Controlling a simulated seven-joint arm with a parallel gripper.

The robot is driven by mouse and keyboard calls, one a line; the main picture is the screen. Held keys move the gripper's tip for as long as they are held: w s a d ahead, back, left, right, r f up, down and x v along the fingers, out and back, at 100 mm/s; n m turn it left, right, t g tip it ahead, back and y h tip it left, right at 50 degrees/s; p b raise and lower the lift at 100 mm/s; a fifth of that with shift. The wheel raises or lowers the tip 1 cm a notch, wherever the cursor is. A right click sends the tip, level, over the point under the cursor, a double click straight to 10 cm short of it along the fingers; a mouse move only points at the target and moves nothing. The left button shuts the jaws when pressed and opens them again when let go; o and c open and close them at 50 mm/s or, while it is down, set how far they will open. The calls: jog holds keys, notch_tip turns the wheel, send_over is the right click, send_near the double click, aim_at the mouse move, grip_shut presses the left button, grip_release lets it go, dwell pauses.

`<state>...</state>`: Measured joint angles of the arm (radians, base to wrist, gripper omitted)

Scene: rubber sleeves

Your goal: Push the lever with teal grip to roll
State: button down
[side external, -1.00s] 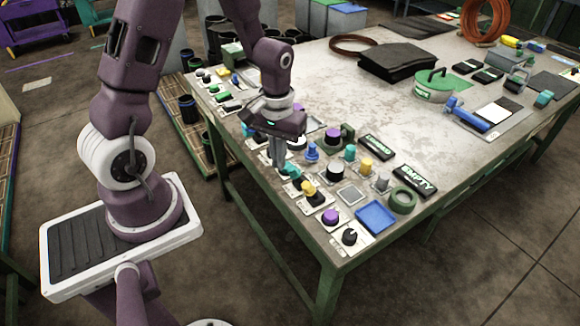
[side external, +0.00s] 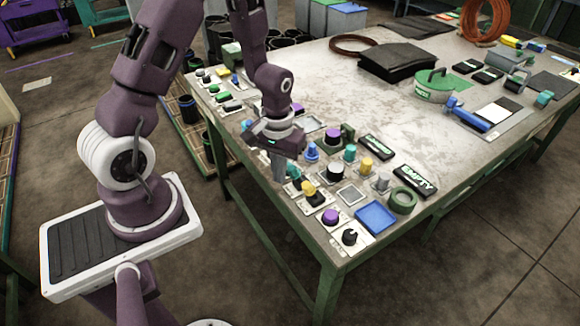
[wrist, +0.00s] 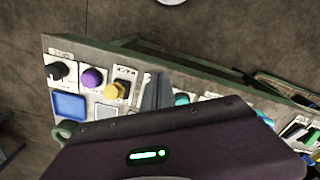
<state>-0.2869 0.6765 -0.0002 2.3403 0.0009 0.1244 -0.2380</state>
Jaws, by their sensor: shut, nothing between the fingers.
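A lever with a teal grip (side external: 294,172) stands in the row of controls along the table's near edge, just right of my gripper in the side view. A teal grip (wrist: 182,99) also shows just right of my fingers in the wrist view. My gripper (side external: 279,178) is shut and empty, pointing down at the near edge row. In the wrist view my fingers (wrist: 157,92) cover part of a white panel between the yellow and teal grips. I cannot tell whether they touch the lever. Label wording at the lever is unreadable.
A yellow-gripped control (side external: 308,188), a purple knob (side external: 330,216) and a black dial (side external: 349,237) stand nearby. A blue tray (side external: 376,217) lies near the corner. A blue control (side external: 312,152) stands behind the lever. The table's middle is mostly clear.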

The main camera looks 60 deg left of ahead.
aim_at(291, 167)
jog(key=shift+w, duration=0.2)
jog(key=shift+w, duration=2.05)
dwell(0.3)
